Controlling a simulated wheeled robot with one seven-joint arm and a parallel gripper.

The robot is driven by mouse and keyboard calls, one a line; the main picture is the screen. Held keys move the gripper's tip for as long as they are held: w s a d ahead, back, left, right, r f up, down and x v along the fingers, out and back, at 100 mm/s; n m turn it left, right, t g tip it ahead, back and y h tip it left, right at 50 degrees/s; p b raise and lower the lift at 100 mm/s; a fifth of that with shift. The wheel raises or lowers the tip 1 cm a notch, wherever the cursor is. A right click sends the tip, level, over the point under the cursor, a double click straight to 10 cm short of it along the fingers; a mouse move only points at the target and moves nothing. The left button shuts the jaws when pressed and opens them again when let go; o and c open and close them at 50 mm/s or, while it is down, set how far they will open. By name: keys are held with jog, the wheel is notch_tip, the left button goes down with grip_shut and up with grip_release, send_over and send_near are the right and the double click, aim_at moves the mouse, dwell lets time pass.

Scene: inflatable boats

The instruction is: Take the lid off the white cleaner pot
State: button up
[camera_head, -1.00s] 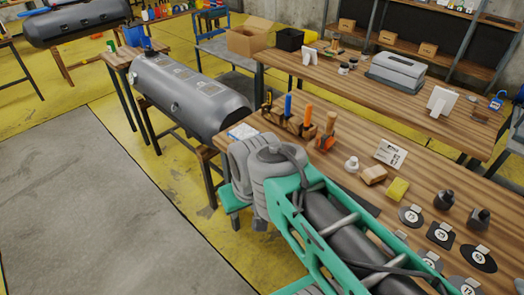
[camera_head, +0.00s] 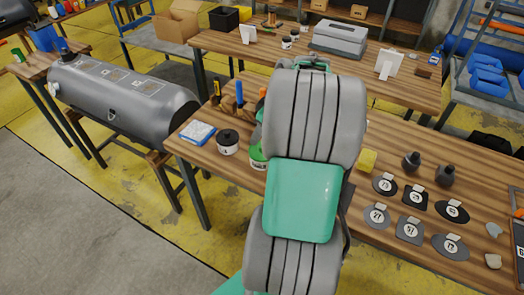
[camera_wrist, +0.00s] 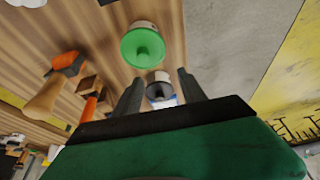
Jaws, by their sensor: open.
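Two lidded pots stand on the workbench's left end in the head view. One is a white pot with a black lid (camera_head: 228,142); the other has a green lid (camera_head: 257,152) and is partly hidden by my arm. I cannot read their labels, so which holds the cleaner is unclear. In the wrist view the green lid (camera_wrist: 143,47) has a raised knob and lies beyond my fingertips. The black-lidded pot (camera_wrist: 158,90) shows between my fingers, farther off. My gripper (camera_wrist: 160,77) is open and empty, apart from both lids. Both lids are on.
A blue-and-white packet (camera_head: 197,132) lies left of the pots. An orange-headed tool with a wooden handle (camera_wrist: 57,85) is near my fingers in the wrist view. A yellow sponge (camera_head: 367,160), dark weights and numbered patches (camera_head: 384,184) lie to the right.

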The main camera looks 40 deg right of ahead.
jog(key=d, duration=0.1)
jog(key=d+f, duration=0.1)
jog(key=s+d, duration=0.1)
jog(key=shift+d+f, duration=0.2)
jog(key=shift+f, duration=0.2)
jog(key=p+x, duration=0.1)
jog(key=x, duration=0.6)
jog(key=shift+p, duration=0.4)
grip_shut()
